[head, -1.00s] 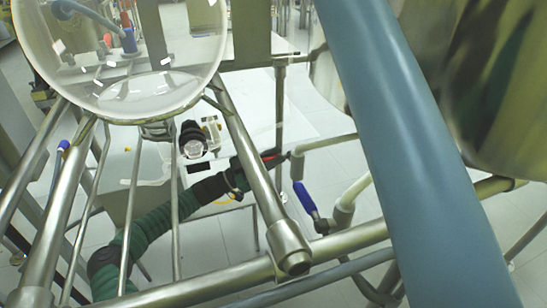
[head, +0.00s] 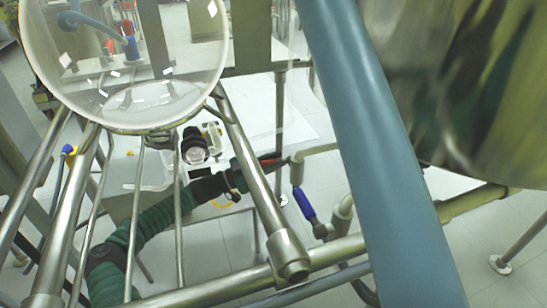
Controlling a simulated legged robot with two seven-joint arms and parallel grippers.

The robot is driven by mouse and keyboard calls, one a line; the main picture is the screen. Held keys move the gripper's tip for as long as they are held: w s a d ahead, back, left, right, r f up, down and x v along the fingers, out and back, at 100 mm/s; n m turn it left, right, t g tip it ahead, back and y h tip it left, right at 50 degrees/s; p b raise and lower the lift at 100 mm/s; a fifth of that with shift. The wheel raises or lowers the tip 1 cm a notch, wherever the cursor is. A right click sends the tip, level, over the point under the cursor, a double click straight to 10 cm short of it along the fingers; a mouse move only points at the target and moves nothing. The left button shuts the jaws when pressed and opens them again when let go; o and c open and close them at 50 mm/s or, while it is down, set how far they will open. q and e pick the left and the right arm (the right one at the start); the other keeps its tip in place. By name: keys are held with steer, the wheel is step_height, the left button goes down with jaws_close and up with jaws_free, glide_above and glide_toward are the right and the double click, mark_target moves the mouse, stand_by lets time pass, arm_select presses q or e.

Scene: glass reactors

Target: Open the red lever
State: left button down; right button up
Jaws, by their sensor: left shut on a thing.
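The red lever (head: 270,157) shows in the head view just right of a slanted steel tube, at the end of a pale horizontal pipe. Only a short red piece of it is visible. My left arm, in a dark green sleeve, comes in from the lower left behind the steel bars. My left gripper (head: 246,169) is at the red lever and shut on it. The slanted tube partly covers the gripper, so the fingertips are hard to see. My right gripper is not in view.
A blue lever (head: 304,200) hangs to the right below the red one. A thick blue pipe (head: 375,150) crosses in front on the right. A glass vessel (head: 125,65) is at the upper left, and a shiny metal vessel (head: 480,90) at the upper right. Steel frame tubes surround my arm.

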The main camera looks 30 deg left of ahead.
arm_select(q)
steer(key=r+g+y+p, duration=0.1)
steer(key=p, duration=0.1)
steer(key=r+g+y+p, duration=0.1)
steer(key=p, duration=0.1)
steer(key=shift+w+d, duration=0.2)
steer(key=shift+w, duration=0.05)
steer(key=shift+f, duration=0.25)
steer(key=c, duration=1.2)
jaws_free()
steer(key=shift+c, duration=0.2)
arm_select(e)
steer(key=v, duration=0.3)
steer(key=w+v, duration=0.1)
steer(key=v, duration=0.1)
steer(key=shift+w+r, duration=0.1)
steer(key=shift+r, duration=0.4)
arm_select(q)
steer(key=r+b+v, duration=0.1)
steer(key=v, duration=1.5)
steer(key=shift+s+a+f, duration=0.2)
steer(key=shift+a+f, duration=0.1)
steer(key=shift+a, duration=0.05)
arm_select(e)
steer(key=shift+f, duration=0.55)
